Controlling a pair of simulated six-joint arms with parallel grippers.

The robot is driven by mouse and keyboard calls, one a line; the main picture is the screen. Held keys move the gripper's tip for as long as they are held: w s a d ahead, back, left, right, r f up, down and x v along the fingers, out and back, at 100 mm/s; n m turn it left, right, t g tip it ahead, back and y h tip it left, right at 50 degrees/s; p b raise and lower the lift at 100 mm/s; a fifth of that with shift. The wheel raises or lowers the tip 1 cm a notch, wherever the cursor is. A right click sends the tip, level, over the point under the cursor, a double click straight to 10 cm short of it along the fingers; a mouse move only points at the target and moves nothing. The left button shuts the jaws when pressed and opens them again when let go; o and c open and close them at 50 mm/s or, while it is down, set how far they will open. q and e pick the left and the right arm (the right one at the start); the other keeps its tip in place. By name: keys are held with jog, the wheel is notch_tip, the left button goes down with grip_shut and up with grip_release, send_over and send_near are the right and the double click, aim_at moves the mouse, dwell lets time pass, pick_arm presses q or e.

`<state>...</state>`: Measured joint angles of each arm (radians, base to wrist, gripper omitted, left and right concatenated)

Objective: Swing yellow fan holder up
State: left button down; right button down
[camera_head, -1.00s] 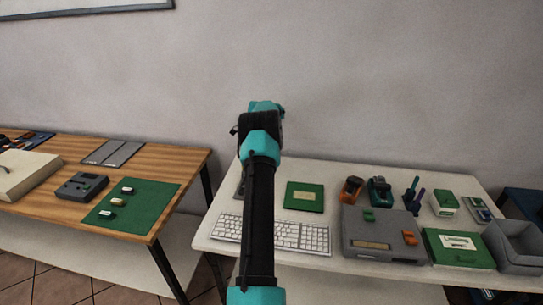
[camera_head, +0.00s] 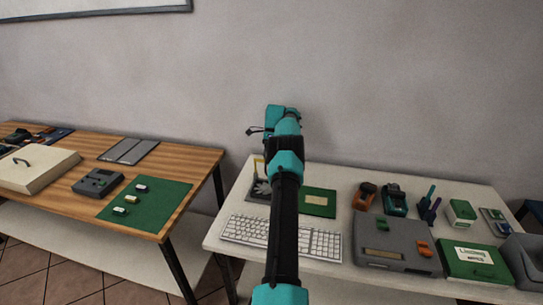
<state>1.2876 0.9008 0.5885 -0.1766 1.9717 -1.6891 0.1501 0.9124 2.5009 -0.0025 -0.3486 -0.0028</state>
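The yellow fan holder (camera_head: 259,165) shows as a small upright yellow piece at the back left of the white table, just left of my arm. A grey fan (camera_head: 262,188) is below it on a dark base, partly hidden by the arm. One teal and black arm of mine rises through the middle of the view. Its wrist end is above and behind the fan area, with a small dark gripper part (camera_head: 253,131) sticking out to the left, apart from the holder. Its fingers are too small and hidden to read. No second arm can be made out.
A white keyboard (camera_head: 246,229) lies in front of the fan, and a green board (camera_head: 318,202) lies right of it. A grey case (camera_head: 393,246), a green box (camera_head: 474,262) and tools stand farther right. A wooden table (camera_head: 196,166) is at left, across a gap.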

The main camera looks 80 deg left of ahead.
pick_arm(q)
notch_tip(320, 180, down, 2)
jog(key=shift+s+d+f, duration=0.1)
jog(key=c, duration=1.2)
grip_release()
jog(key=shift+o, duration=0.2)
jog(key=shift+c, duration=0.2)
jog(key=r, duration=0.4)
jog(key=shift+d+r, duration=0.2)
jog(key=shift+d, duration=0.05)
jog(key=s+d+r, duration=0.1)
jog(key=s+d, duration=0.1)
jog(key=d, duration=1.3)
jog(key=shift+r, duration=0.25)
jog(key=shift+d, duration=0.1)
jog(key=shift+c, duration=0.5)
